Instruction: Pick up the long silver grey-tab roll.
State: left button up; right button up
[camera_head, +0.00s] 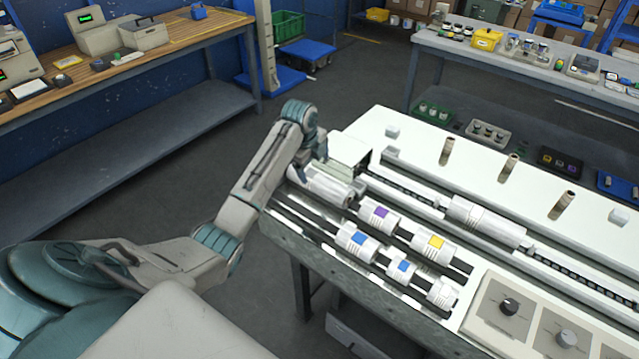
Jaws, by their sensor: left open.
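A long silver roll (328,186) lies at the left end of the rear row of rolls on the white machine. My left gripper (312,174) points down at its left end and partly covers it. The gripper is open; I cannot tell whether its fingers touch the roll or stand around it. A grey tab on this roll is hard to make out.
Along the rods lie a purple-tab roll (380,214), a yellow-tab roll (430,244), two blue-tab rolls (357,243) and a small silver roll (441,294). Another long roll (485,222) sits behind. Brown posts (508,167) stand farther back; a knob panel (530,322) is at front right.

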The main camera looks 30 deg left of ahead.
aim_at(318, 178)
pick_arm(q)
jog(key=x, duration=0.3)
jog(key=shift+f+p, duration=0.15)
jog(key=shift+p, duration=0.15)
jog(key=p+x, duration=0.2)
jog(key=x, duration=0.2)
jog(key=shift+d+f, duration=0.15)
jog(key=shift+f, duration=0.1)
jog(key=shift+w+f, duration=0.15)
jog(key=shift+f, duration=0.25)
jog(key=shift+c, duration=0.2)
jog(key=c, duration=1.4)
jog(key=shift+r, duration=0.1)
jog(key=shift+c, duration=1)
jog(key=shift+r, duration=0.15)
